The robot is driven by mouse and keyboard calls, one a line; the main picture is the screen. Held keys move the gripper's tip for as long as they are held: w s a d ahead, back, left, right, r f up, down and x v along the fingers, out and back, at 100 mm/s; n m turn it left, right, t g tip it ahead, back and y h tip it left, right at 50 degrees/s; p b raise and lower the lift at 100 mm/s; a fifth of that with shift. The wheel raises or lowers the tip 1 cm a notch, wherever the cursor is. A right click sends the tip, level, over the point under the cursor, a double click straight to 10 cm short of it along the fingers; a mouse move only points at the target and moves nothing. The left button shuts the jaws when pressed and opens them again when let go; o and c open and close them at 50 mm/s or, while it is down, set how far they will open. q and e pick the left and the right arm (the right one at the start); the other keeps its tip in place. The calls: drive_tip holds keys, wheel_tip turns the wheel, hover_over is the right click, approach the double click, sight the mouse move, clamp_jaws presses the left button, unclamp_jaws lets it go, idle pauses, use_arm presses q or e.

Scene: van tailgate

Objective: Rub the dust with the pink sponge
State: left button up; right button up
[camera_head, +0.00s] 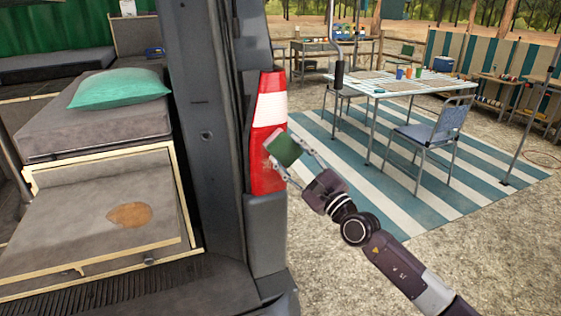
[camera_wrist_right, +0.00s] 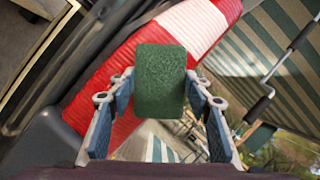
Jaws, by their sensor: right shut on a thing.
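My right gripper (camera_head: 293,165) is in front of the van's red and white tail light, at the right edge of the van body. It is shut on a block-shaped sponge (camera_head: 285,149) that shows a dark green, rough face. In the right wrist view the sponge (camera_wrist_right: 160,80) sits between the two fingertips (camera_wrist_right: 160,92). I see no pink on it. A brown dust patch (camera_head: 130,214) lies on the grey board at the van's lower left, well to the left of the gripper and apart from it. My left gripper is not in view.
The van's dark pillar (camera_head: 205,135) and the tail light (camera_head: 268,110) stand between the sponge and the dust. A teal pillow (camera_head: 118,88) lies on the grey bench above the board. A table (camera_head: 405,84) and a chair (camera_head: 435,135) stand on a striped rug at right.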

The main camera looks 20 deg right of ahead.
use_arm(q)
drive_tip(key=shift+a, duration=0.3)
use_arm(e)
drive_tip(key=shift+d, duration=0.1)
drive_tip(key=shift+s+p, duration=0.45)
drive_tip(key=shift+p, duration=0.1)
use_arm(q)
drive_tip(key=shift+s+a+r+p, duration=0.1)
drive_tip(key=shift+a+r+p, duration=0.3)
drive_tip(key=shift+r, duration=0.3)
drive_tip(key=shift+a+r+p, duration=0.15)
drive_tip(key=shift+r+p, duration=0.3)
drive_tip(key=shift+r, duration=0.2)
use_arm(e)
drive_tip(key=shift+s, duration=2.5)
drive_tip(key=shift+f, duration=0.1)
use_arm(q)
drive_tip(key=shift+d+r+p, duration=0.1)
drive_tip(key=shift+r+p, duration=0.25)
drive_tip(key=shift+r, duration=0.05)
use_arm(e)
drive_tip(key=s, duration=0.3)
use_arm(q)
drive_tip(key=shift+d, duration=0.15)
